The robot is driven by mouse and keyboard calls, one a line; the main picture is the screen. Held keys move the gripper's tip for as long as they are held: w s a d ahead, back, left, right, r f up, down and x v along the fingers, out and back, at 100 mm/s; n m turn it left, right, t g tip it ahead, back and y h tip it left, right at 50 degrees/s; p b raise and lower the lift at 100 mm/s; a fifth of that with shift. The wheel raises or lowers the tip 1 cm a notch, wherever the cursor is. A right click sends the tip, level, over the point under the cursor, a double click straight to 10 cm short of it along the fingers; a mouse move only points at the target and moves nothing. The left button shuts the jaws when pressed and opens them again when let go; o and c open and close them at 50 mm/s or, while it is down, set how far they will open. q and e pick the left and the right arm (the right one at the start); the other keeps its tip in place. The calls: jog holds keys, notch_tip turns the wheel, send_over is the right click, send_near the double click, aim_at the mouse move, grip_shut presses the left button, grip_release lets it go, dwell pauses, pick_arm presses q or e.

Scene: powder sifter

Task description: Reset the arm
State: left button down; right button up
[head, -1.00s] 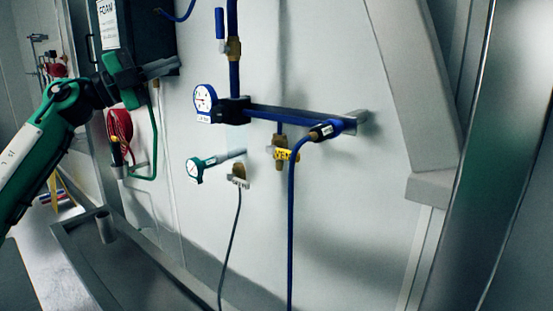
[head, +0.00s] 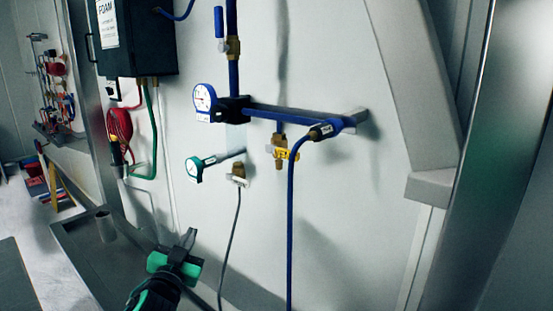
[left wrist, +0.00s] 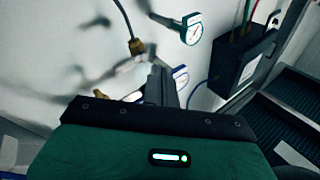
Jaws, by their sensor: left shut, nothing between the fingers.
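My left gripper (head: 187,238) is low in the head view, green and black, below the gauges and in front of the wall. It is shut with nothing in it and touches nothing that I can see. In the left wrist view its shut fingers (left wrist: 160,84) point toward the wall, with the green gripper body filling the bottom. My right gripper is in neither view.
A blue pipe with a round gauge (head: 205,97) and a green gauge (head: 194,169) are on the wall. A yellow-tagged valve (head: 284,153) and a blue hose (head: 291,220) are right of them. A black FOAM box (head: 145,40) hangs upper left. A grey basin (head: 75,250) lies lower left.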

pick_arm(q)
jog(key=s+a+f+n+g+y, duration=0.25)
jog(key=s+f+g, duration=0.4)
jog(key=f, duration=0.65)
jog(key=s+f+g, duration=0.3)
jog(key=s+f, duration=0.3)
jog(key=s, duration=0.5)
jog(key=s+f+g, duration=0.4)
jog(key=s+f, duration=0.1)
jog(key=s, duration=0.6)
jog(key=s+f+g, duration=0.3)
jog(key=s+f, duration=0.3)
jog(key=s, duration=0.5)
notch_tip(320, 180, down, 30)
jog(key=g, duration=0.1)
jog(key=s+a+f+g, duration=0.1)
jog(key=s+a+f, duration=0.2)
jog(key=s+f, duration=1.6)
jog(key=shift+s+f, duration=0.2)
jog(key=shift+f, duration=0.6)
